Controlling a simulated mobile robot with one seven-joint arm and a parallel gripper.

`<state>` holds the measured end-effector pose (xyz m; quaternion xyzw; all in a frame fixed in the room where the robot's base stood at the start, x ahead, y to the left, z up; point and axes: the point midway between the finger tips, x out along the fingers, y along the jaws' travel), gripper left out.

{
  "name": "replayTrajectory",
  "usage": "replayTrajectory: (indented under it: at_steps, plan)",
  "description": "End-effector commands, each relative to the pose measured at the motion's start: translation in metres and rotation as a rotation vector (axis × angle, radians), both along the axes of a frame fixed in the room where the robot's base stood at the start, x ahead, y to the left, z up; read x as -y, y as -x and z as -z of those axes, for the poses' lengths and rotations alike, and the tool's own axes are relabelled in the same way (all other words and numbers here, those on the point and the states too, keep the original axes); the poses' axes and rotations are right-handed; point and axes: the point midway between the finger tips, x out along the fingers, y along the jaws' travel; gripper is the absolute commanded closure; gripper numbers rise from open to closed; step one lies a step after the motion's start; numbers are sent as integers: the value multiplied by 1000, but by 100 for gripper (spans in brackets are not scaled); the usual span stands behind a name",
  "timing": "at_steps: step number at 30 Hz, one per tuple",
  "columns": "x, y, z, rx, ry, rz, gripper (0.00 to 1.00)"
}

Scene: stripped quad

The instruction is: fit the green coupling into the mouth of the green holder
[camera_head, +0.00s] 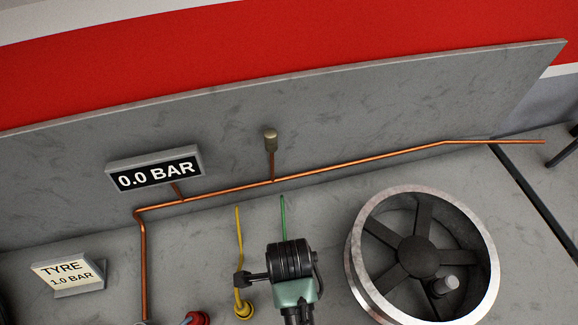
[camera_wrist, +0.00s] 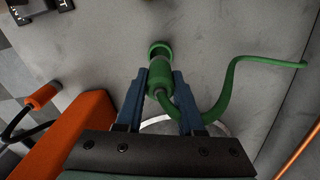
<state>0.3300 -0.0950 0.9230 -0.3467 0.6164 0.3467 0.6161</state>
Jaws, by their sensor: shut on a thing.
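The green coupling (camera_wrist: 160,77) is between the blue fingers of my gripper (camera_wrist: 162,74) in the wrist view, and the gripper is shut on it. A green hose (camera_wrist: 228,88) runs from its near end and curves to the right. The green holder (camera_wrist: 159,49) shows as a ring just beyond the coupling's far end. The coupling looks lined up with its mouth, but I cannot tell whether its tip is inside. In the head view my wrist hides the coupling and holder; part of the green hose (camera_head: 283,213) shows behind it.
In the head view a yellow coupling (camera_head: 243,309) and red coupling (camera_head: 197,318) are left of my wrist. A spoked wheel (camera_head: 360,275) stands to the right. A copper pipe (camera_head: 345,164) runs behind, below a 0.0 BAR display (camera_head: 154,170). An orange connector (camera_wrist: 42,97) shows in the wrist view.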

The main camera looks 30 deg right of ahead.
Motion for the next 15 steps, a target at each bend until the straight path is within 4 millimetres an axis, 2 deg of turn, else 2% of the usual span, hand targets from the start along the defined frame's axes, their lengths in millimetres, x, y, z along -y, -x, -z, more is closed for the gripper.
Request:
replayTrajectory:
  at_steps: [12,15]
  plan:
    - [0,0,51,-2,-1,-2,100]
    - [0,0,55,1,1,-3,100]
